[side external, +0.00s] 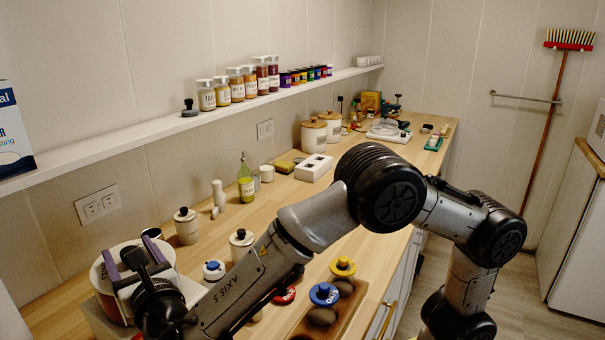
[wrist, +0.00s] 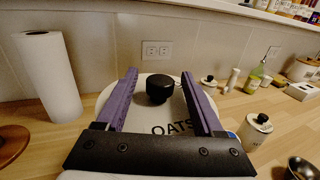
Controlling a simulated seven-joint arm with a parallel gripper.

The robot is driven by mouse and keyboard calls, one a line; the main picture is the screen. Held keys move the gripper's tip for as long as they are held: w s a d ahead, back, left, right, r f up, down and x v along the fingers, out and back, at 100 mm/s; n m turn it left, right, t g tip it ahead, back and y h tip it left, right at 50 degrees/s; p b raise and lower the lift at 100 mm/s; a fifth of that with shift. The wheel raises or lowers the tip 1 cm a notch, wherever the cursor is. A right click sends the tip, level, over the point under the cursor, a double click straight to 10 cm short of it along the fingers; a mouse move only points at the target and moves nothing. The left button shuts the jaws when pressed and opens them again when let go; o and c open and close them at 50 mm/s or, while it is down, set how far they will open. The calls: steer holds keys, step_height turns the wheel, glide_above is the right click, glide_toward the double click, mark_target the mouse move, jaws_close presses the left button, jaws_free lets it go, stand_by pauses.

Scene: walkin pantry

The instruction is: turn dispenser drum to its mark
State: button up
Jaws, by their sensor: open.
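The dispenser drum is a white round drum lettered OATS (wrist: 150,122), with a black knob (wrist: 160,88) on it. In the side external view the drum (side external: 104,288) stands at the near left of the counter, partly hidden by my gripper and wrist. My gripper (wrist: 158,73) is open, its two purple fingers spread to the left and right of the knob. In the wrist view the knob appears between the fingers, with a gap on each side; contact is not visible. In the side external view my gripper (side external: 136,252) is over the drum. I cannot make out the mark.
A paper towel roll (wrist: 48,77) stands left of the drum. Lidded jars (side external: 187,227), an oil bottle (side external: 246,180) and a white holed block (side external: 314,168) stand along the counter. A wall shelf (side external: 130,142) runs above. Yellow and blue knobs (side external: 324,293) lie near the front edge.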

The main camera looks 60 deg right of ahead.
steer(key=n+y, duration=0.2)
steer(key=y, duration=0.2)
steer(key=n+y, duration=0.3)
steer(key=y, duration=0.1)
steer(key=shift+d+t, duration=0.1)
steer(key=shift+t, duration=0.3)
steer(key=s+d, duration=0.1)
steer(key=s, duration=1.3)
steer(key=w+d+r+m+h, duration=0.1)
steer(key=d+r+m+h, duration=0.2)
steer(key=d, duration=0.4)
steer(key=w+d+r+m+h, duration=0.2)
steer(key=d+r+m+h, duration=0.15)
steer(key=d, duration=0.35)
steer(key=s+d+m+g+h, duration=0.2)
steer(key=d+m+g, duration=0.1)
steer(key=d, duration=0.3)
steer(key=s+d+m+g+h, duration=0.2)
steer(key=s+d+m+h, duration=0.1)
steer(key=d+m, duration=0.3)
steer(key=shift+s+d+r+g+h, duration=0.35)
steer(key=shift+d+g, duration=0.05)
steer(key=shift+d, duration=0.15)
steer(key=shift+m, duration=0.25)
